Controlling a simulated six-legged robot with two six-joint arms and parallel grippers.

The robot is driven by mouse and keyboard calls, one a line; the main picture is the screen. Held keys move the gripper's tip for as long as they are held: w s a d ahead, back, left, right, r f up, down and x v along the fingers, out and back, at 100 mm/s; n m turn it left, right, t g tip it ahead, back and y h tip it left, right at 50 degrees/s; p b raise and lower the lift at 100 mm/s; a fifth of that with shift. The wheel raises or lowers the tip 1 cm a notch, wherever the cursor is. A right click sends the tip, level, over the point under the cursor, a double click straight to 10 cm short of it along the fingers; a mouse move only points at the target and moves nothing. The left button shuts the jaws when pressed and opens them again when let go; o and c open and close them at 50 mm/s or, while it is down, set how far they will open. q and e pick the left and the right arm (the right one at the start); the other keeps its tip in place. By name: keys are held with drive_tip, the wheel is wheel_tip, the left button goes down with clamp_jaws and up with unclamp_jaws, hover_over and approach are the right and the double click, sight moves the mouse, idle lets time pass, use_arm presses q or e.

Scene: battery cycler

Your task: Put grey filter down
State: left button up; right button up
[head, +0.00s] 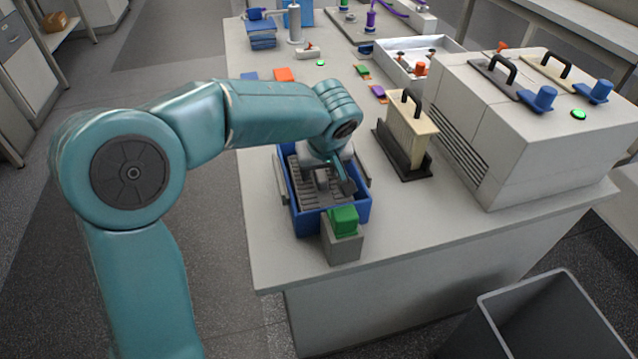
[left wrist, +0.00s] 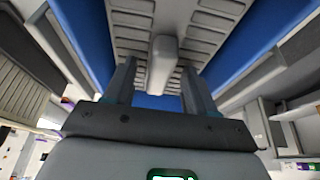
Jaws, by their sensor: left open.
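The grey filter (head: 309,198) is a ribbed grey panel with a raised bar-shaped handle, lying inside a blue box (head: 358,212) on the table. My left gripper (head: 324,178) reaches down into the box over the filter and hides part of it. In the left wrist view the filter (left wrist: 212,30) shows its slotted face and its handle (left wrist: 163,60). The fingers of my left gripper (left wrist: 162,88) stand apart, one on each side of the handle. I cannot tell whether they touch it. My right gripper is not in view.
A green block (head: 343,220) on a grey post stands at the box's front. A cream filter (head: 410,135) stands in a dark holder to the right. Beyond is a large white machine (head: 520,130). A grey bin (head: 488,305) stands on the floor. The table's left edge is close.

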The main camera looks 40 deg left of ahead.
use_arm(q)
clamp_jaws()
drive_tip(key=shift+r, duration=0.1)
